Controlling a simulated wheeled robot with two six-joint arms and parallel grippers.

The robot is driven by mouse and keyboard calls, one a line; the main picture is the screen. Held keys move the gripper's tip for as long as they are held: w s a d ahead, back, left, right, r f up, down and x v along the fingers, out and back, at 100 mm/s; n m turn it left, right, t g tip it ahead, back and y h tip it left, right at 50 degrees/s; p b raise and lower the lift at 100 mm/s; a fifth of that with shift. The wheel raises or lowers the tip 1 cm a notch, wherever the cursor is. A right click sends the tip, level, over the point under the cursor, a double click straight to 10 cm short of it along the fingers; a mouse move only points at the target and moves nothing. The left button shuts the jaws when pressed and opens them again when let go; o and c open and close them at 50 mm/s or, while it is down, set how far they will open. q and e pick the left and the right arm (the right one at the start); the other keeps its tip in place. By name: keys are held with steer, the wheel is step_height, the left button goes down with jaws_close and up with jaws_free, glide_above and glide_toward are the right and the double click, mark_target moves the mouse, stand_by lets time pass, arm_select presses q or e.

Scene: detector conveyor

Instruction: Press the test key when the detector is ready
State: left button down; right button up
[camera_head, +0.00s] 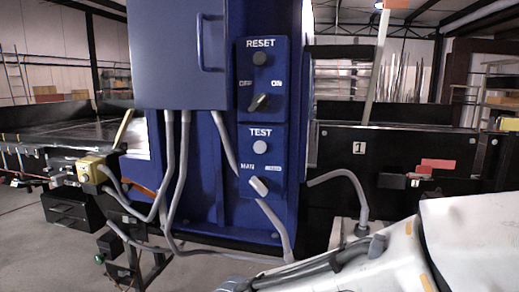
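The blue detector cabinet (205,170) stands upright in the middle of the head view. On its front, a lower panel labelled TEST holds a round pale grey test key (260,147). Below the key is a light grey selector knob (259,186), turned diagonally, with MAN at its left and a label I cannot read at its right. The panel above, labelled RESET, has a dark round button (260,59) and a dark selector knob (259,102) between OFF and ON. Neither gripper shows, and nothing covers the test key.
My own white arm link with dark cables fills the lower right. Grey conduits (172,185) hang in front of the cabinet's left side. A black conveyor side (340,150) marked 1 runs right, with a red block (438,165) on it. A yellow box (92,168) sits at left.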

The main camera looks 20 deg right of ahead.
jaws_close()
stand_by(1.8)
